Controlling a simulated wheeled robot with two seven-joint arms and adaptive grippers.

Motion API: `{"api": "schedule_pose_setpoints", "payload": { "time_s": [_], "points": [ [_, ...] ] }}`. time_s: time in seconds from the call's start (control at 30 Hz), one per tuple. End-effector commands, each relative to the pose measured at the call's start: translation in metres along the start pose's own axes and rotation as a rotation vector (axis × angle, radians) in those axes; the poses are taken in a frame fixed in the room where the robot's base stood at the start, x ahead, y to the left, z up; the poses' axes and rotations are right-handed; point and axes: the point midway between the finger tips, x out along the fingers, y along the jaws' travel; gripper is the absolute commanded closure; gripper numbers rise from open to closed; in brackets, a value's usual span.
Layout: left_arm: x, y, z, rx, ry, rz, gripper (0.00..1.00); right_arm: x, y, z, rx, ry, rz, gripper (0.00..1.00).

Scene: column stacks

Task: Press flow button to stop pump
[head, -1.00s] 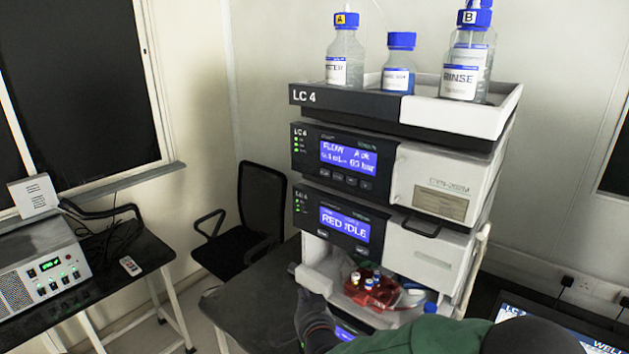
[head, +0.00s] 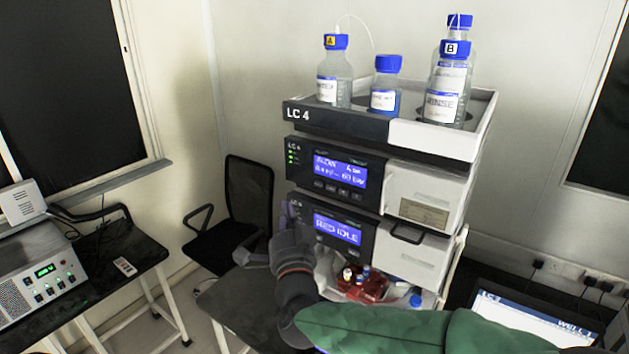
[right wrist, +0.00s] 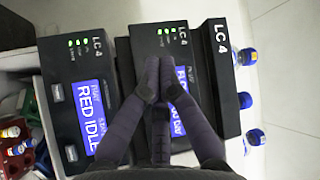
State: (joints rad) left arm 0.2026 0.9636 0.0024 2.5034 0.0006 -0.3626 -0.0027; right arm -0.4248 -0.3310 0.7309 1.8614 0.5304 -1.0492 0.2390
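The pump module (head: 300,162) is in the instrument stack, with a lit blue display (head: 340,170) and a row of small buttons (head: 338,190) under it. The button labels are too small to read here. Below it is a module whose display reads RED IDLE (head: 337,229). My right gripper (head: 290,208) is in front of the left edge of this lower module, below the pump's buttons. In the right wrist view its fingertips (right wrist: 158,80) are together and empty, over the pump panel (right wrist: 172,50), covering part of its display. Contact cannot be told. My left gripper is out of view.
A red vial holder (head: 352,291) sits in the lower bay. A black chair (head: 247,190) stands left; a laptop (head: 520,325) is lower right.

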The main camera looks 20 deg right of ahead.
Motion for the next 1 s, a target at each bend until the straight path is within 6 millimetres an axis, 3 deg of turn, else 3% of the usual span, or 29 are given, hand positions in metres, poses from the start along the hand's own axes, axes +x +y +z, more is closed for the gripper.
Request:
{"api": "schedule_pose_setpoints", "payload": {
  "time_s": [0.43,0.9,1.0],
  "points": [
    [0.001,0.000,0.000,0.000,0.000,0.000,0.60,0.004,0.004,-0.003,0.000,0.001,0.002,1.00],
    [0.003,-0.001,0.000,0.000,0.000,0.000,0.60,0.043,0.033,-0.031,-0.002,0.002,0.003,1.00],
    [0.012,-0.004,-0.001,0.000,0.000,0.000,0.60,0.050,0.040,-0.035,0.000,0.001,0.002,1.00]
  ]
}}
